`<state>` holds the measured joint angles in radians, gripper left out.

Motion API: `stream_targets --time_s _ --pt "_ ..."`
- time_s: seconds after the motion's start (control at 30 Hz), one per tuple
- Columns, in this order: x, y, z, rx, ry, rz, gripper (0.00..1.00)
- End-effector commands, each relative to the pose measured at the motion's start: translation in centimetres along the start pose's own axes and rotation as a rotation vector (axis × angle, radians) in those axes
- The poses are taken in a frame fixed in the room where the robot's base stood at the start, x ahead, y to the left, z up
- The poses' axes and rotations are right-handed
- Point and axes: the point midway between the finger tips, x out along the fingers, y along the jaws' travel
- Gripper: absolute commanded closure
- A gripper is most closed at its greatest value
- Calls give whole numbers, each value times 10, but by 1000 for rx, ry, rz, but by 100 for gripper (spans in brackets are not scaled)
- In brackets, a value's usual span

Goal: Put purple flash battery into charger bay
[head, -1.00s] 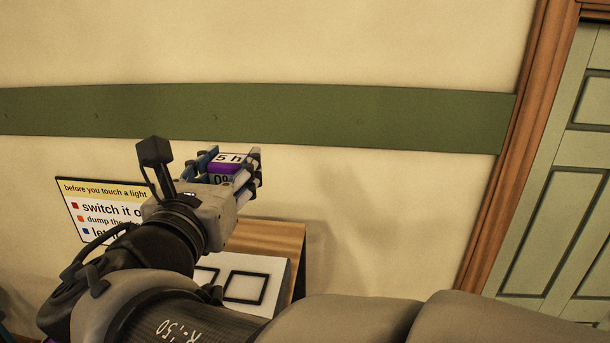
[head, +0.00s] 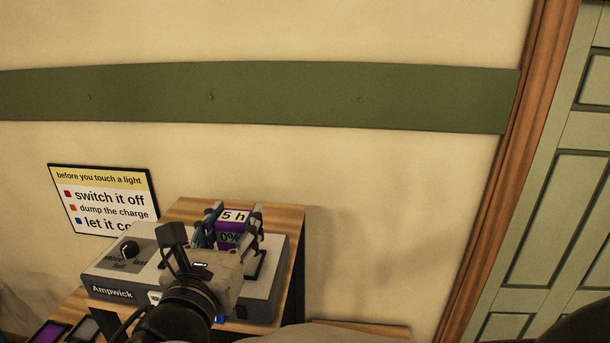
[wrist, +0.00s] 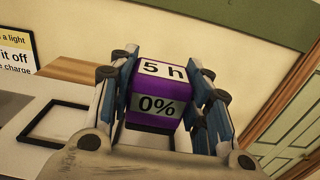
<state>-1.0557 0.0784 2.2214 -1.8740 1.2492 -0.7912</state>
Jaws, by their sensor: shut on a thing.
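My gripper (head: 237,214) is shut on the purple flash battery (head: 229,229), with one finger on each side. The charger (head: 112,291) is a grey box marked "Ampwick" with a pale top, on a wooden stand. My gripper and the battery are over its right part. A black-outlined bay (wrist: 62,122) lies left of the battery in the wrist view and looks empty. The battery's underside is hidden, so I cannot tell whether it touches the charger.
A sign (head: 103,198) hangs on the wall behind. A purple item (head: 50,333) and a grey one lie at the lower left. The wooden top (head: 285,215) shows bare behind the charger. A green door is at right.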

Motion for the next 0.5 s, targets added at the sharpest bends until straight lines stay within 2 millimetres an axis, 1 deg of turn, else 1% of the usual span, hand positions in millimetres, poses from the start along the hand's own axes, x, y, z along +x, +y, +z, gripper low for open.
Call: stream_targets --time_s 0.03,0.2,0.27,0.5 --pt "0 0 -10 -1 -1 0 90" --pt "0 0 -35 -1 -1 0 90" --pt "0 0 -37 -1 -1 0 90" --pt "0 0 -34 0 -1 0 90"
